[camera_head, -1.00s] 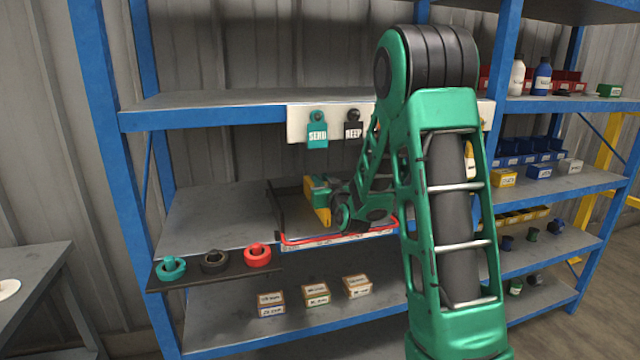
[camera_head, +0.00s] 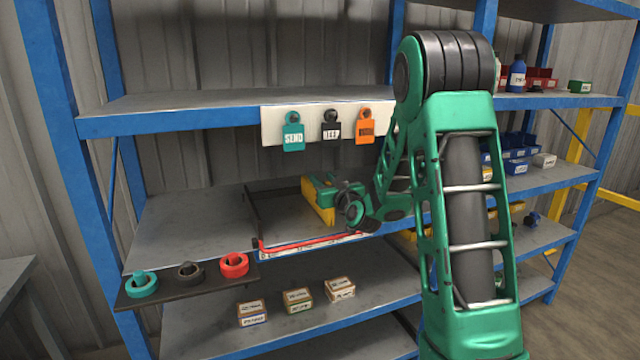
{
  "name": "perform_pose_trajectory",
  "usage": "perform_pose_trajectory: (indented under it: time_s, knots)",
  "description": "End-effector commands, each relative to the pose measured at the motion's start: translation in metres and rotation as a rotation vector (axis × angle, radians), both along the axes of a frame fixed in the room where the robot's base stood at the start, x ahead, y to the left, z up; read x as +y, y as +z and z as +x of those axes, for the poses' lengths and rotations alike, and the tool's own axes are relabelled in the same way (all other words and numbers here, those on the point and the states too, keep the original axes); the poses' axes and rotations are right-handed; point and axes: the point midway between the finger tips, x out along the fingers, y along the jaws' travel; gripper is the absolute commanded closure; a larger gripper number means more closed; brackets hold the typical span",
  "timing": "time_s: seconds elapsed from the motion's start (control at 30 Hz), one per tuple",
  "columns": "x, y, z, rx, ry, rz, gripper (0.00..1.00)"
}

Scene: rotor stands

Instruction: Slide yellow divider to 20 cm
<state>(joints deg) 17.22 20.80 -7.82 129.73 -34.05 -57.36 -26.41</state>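The yellow divider (camera_head: 318,207) stands in a dark tray on the middle shelf, behind the tray's front rail (camera_head: 305,243). The rail has a red strip and a pale scale with marks too small to read. A gap of bare tray floor lies left of the divider. My green gripper (camera_head: 318,187) is at the divider's upper part and seems to touch it. Its fingertips are not clear, so I cannot tell whether they are closed on the divider. My arm hides the tray's right part.
Tags hang above: a teal SEND tag (camera_head: 293,136), a black tag (camera_head: 331,132) and an orange tag (camera_head: 365,130). Teal, dark and red rings (camera_head: 234,264) sit on a board at left. Small boxes (camera_head: 297,300) stand on the shelf below.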

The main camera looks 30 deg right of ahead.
Motion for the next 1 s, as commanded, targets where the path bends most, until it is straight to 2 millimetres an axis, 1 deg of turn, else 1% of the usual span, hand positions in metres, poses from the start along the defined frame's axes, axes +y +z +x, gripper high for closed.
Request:
perform_pose_trajectory:
  time_s: [0.23, 0.37, 0.47, 0.6, 0.8, 1.0]
  knots:
    - [0.001, 0.000, -0.001, 0.000, 0.000, 0.000, 0.66]
    - [0.001, 0.000, -0.008, 0.002, -0.001, -0.001, 0.66]
    - [0.002, -0.001, -0.021, 0.002, -0.003, 0.001, 0.66]
    - [0.005, -0.001, -0.046, 0.003, -0.004, 0.003, 0.66]
    - [0.009, -0.001, -0.077, 0.003, -0.004, 0.002, 0.66]
    - [0.012, -0.001, -0.096, 0.004, -0.001, 0.001, 0.66]
